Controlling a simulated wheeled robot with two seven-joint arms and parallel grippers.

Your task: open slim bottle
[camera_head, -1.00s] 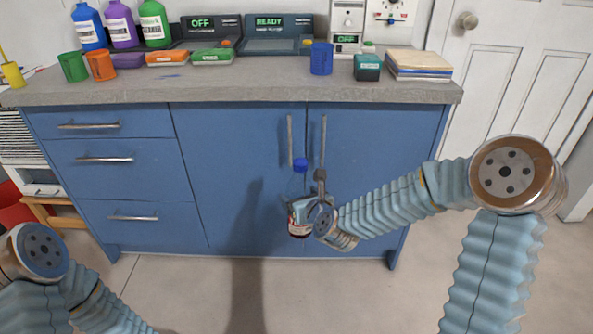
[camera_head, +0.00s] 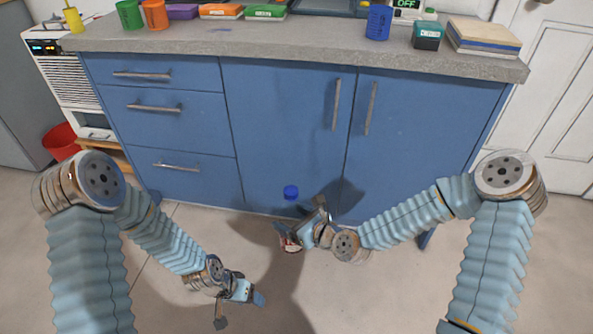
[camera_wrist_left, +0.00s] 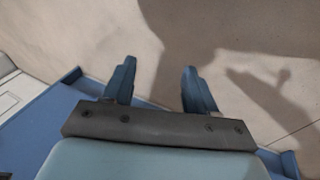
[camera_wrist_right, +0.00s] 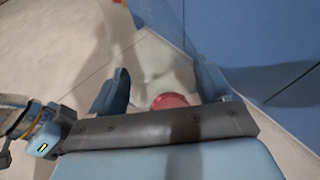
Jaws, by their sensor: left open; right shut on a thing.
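My right gripper is shut on the bottle, below the cap. In the right wrist view, a round red part of the bottle (camera_wrist_right: 170,101) shows between the fingers (camera_wrist_right: 165,75). My left gripper (camera_head: 250,292) is open and empty, lower and left of the bottle. Its two spread fingers (camera_wrist_left: 159,72) show only floor between them in the left wrist view.
The blue cabinet (camera_head: 280,125) with its grey countertop (camera_head: 300,45) stands behind the bottle. Cups, a blue cup (camera_head: 378,22) among them, and a stack of books (camera_head: 484,36) are on top. A red bin (camera_head: 62,142) is at the left. The floor in front is clear.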

